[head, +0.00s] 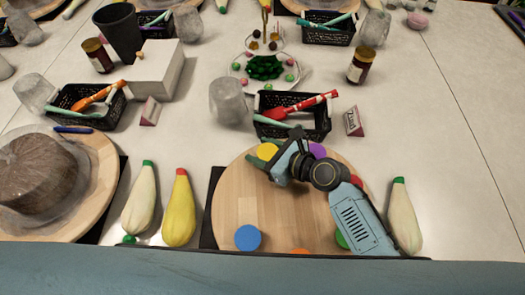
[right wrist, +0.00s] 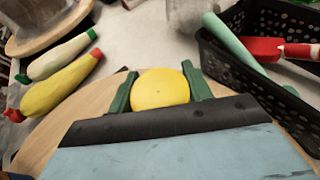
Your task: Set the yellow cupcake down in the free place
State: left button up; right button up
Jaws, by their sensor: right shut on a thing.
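The yellow cupcake (head: 267,151) shows as a round yellow top at the far left edge of the wooden turntable (head: 285,212). My right gripper (head: 271,158) is shut on it; in the right wrist view the yellow cupcake (right wrist: 160,89) sits between both green fingers (right wrist: 158,90). I cannot tell whether its base touches the board. Around the turntable's rim are a purple cupcake (head: 317,150), a red one (head: 356,181) and a green one (head: 341,239), both partly hidden by my arm, an orange one (head: 300,251) and a blue one (head: 248,238). The rim's left side is bare. My left gripper is out of view.
A black basket (head: 318,132) with a red-handled tool stands just behind the turntable. Piping bags, yellow (head: 180,212) and cream (head: 140,205), lie at left, another (head: 403,218) at right. A cake on a second turntable (head: 98,190) is far left. The table at right is mostly clear.

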jog(key=o, duration=1)
jog(key=shift+f, duration=0.1)
jog(key=shift+c, duration=0.2)
jog(key=shift+r, duration=0.25)
jog(key=p+v, duration=0.2)
jog(key=v, duration=0.8)
jog(key=shift+s+d, duration=0.2)
jog(key=shift+d, duration=0.05)
jog(key=shift+s+d+r, duration=0.3)
jog(key=shift+s+d, duration=0.05)
jog(key=shift+d, duration=0.15)
